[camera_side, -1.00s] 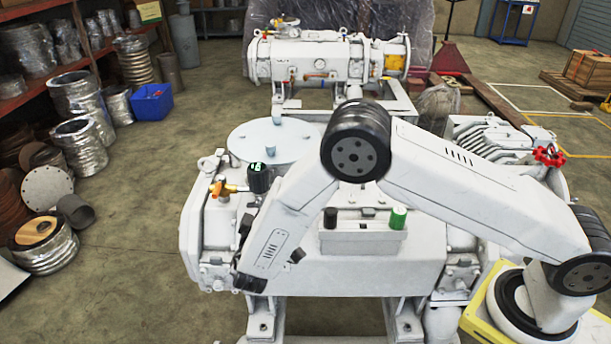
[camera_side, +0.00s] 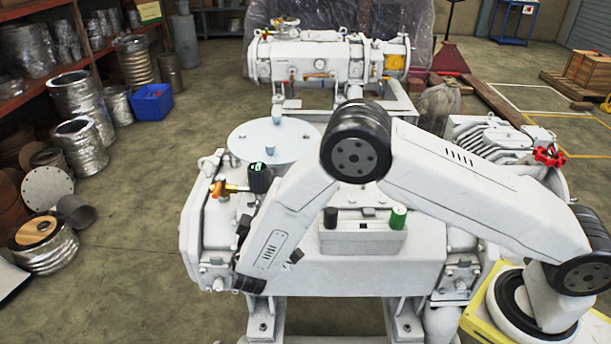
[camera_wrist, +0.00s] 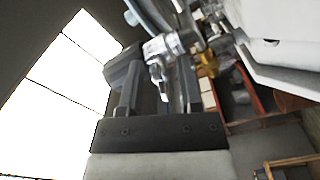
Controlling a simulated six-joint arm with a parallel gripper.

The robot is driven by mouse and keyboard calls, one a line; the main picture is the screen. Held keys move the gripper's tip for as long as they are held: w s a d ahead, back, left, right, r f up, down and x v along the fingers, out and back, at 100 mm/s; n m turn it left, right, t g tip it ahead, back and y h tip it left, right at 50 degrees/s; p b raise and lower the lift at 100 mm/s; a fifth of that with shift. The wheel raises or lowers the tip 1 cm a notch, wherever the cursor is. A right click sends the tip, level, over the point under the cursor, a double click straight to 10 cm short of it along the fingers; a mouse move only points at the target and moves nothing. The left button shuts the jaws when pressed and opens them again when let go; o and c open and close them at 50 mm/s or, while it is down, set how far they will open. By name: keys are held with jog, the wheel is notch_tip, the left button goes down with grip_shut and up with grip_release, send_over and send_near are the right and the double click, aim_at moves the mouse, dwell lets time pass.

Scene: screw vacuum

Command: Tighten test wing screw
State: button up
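A small silvery metal part, which looks like the wing screw (camera_wrist: 158,48), shows in the wrist view at the far end of my gripper. My gripper (camera_wrist: 157,73) points up in that picture, with its two dark fingers apart on either side of the silvery part's lower end. I see a gap beside it, but cannot tell whether either finger touches it. The screw cannot be made out there.
An orange fitting (camera_side: 224,188) and a black gauge with a green display (camera_side: 259,178) stand close to my arm. A control box (camera_side: 360,239) sits on the pump. A round white lid (camera_side: 275,138) lies behind. The floor at the left is clear near the pump.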

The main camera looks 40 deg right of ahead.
jog(key=shift+d, duration=0.15)
jog(key=shift+s, duration=0.1)
jog(key=v, duration=0.7)
jog(key=shift+s+a, duration=0.2)
jog(key=shift+a, duration=0.15)
